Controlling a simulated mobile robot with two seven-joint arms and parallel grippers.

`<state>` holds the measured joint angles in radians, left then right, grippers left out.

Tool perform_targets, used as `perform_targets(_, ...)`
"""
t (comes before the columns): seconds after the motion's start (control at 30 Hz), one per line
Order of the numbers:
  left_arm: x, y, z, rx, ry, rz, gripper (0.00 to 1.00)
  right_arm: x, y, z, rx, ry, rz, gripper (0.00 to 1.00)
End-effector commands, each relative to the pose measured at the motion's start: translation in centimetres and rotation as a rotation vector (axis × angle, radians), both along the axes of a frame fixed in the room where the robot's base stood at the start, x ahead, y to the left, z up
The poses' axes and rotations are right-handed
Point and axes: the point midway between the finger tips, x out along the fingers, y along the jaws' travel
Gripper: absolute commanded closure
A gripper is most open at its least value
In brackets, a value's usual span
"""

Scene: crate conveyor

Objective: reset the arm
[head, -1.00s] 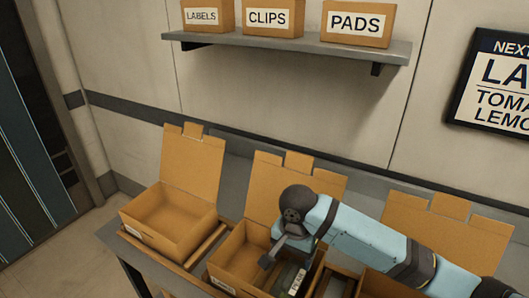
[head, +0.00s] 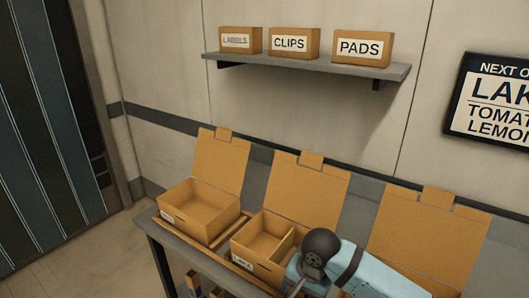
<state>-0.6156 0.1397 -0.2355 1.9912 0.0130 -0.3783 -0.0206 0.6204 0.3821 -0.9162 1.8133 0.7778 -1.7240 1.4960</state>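My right arm (head: 370,270) is light blue with a dark rounded wrist and comes in from the lower right. My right gripper (head: 294,289) points down at the bottom edge, in front of the middle box. Its fingertips are cut off or hidden, so I cannot tell whether it is open or shut. The middle open cardboard box (head: 242,259) has a divider and a label on its front; its visible left part looks empty. The arm hides the box's right corner. My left gripper is not in view.
An open, empty-looking box (head: 190,221) stands left on the grey table (head: 160,255). A third box's raised lid (head: 425,240) is at right. A wall shelf (head: 310,67) holds LABELS, CLIPS and PADS boxes. A sign (head: 490,100) hangs right. Small items (head: 194,282) show low down.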

Motion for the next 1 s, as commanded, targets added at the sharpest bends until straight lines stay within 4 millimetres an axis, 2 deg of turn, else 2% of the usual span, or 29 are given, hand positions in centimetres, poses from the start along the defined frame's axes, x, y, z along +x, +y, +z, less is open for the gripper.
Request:
perform_targets(0.3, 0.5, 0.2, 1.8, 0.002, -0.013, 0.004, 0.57, -2.9, 2.8, -4.4, 0.256, -0.207, 0.176, 0.26)
perform_targets(0.47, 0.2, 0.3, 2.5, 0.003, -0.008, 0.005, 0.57, -4.9, 2.5, -6.8, 0.326, -0.416, 0.258, 0.26)
perform_targets(0.67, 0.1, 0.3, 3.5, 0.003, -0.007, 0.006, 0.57, -8.4, -0.8, -9.5, 0.253, -0.688, 0.343, 0.26)
perform_targets(0.8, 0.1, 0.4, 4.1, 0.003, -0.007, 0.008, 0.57, -11.8, -4.3, -11.0, 0.109, -0.843, 0.418, 0.26)
perform_targets(1.0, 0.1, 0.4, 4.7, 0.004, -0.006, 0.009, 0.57, -16.8, -9.0, -12.2, -0.122, -0.968, 0.541, 0.26)
